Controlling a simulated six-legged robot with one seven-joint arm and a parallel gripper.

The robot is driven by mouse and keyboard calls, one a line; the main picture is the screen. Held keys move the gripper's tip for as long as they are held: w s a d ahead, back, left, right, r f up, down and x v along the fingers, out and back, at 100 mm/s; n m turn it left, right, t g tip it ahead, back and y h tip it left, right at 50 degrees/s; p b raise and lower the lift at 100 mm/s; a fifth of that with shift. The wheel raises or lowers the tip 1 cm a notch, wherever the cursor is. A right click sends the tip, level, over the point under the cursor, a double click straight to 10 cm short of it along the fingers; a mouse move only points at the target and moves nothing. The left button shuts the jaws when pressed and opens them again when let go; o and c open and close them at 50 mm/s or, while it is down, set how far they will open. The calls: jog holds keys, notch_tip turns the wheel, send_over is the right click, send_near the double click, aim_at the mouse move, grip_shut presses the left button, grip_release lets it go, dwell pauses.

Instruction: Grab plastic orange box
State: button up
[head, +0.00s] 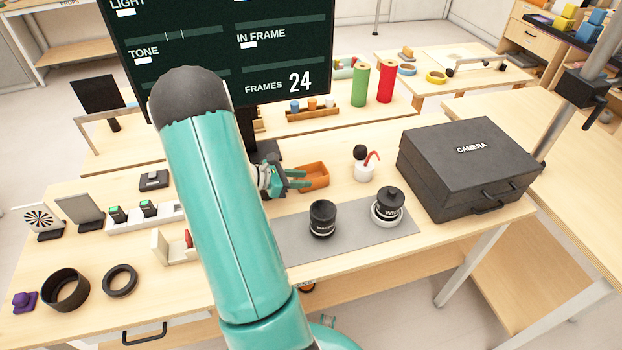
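The orange box (313,177) is a small open tray on the wooden table, just beyond the grey mat. My gripper (296,181) is at the box's left side, with its teal fingers pointing right and spread apart. The fingertips are at or very near the box's left end; I cannot tell whether they touch it. My teal arm crosses the middle of the view and hides part of the table to the left of the gripper.
A grey mat (285,232) holds two black lenses (322,219). A dark monitor (285,50) rises behind. Several small items crowd the table's left.

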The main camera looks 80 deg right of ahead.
aim_at(315, 179)
jog(key=x, duration=0.5)
jog(key=shift+s+d, duration=0.1)
grip_shut()
